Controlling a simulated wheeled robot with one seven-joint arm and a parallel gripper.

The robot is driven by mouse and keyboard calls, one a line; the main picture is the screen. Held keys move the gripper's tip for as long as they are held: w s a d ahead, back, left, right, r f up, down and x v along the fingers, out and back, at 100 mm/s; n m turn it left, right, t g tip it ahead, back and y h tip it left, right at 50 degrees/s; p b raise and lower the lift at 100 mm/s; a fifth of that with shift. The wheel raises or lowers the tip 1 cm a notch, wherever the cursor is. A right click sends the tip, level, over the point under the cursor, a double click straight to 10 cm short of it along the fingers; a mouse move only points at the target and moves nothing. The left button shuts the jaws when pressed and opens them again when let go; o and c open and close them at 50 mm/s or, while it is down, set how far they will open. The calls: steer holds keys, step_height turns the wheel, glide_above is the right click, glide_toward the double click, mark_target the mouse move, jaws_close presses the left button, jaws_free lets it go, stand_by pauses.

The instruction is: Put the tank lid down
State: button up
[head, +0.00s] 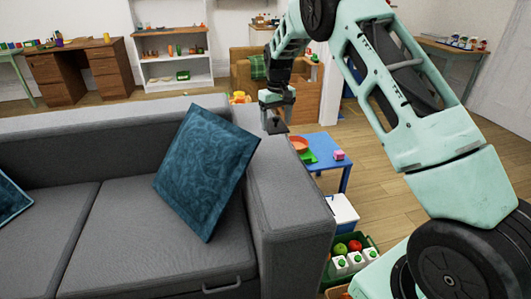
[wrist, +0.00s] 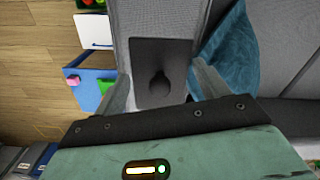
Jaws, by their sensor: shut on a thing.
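The tank lid (wrist: 143,53) is a dark, flat rectangular plate with a round knob. In the head view it shows as a small dark plate (head: 276,127) below my gripper (head: 276,100). My gripper is shut on the lid and holds it up near the far end of the grey sofa's arm. In the wrist view my gripper's fingers (wrist: 160,87) stand either side of the knob, and the sofa arm shows behind the lid. The exact contact at the knob and the height above the sofa arm are hard to tell. No tank can be made out.
A grey sofa (head: 110,225) with a blue cushion (head: 205,165) fills the left. Right of its arm stand a blue table (head: 325,143) with an orange bowl (head: 299,143) and pink block (head: 339,155), a white-topped box (head: 342,208) and a green crate (head: 371,243). Wooden floor is open further right.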

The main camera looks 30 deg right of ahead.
mark_target(276, 166)
steer(key=shift+w+d+r, duration=0.3)
steer(key=shift+w+r, duration=0.05)
steer(key=shift+r, duration=0.05)
steer(key=shift+d+f, duration=0.1)
step_height(276, 166, down, 17)
steer(key=shift+f, duration=0.15)
steer(key=shift+f+b, duration=0.15)
steer(key=shift+b, duration=0.15)
steer(key=o, duration=1)
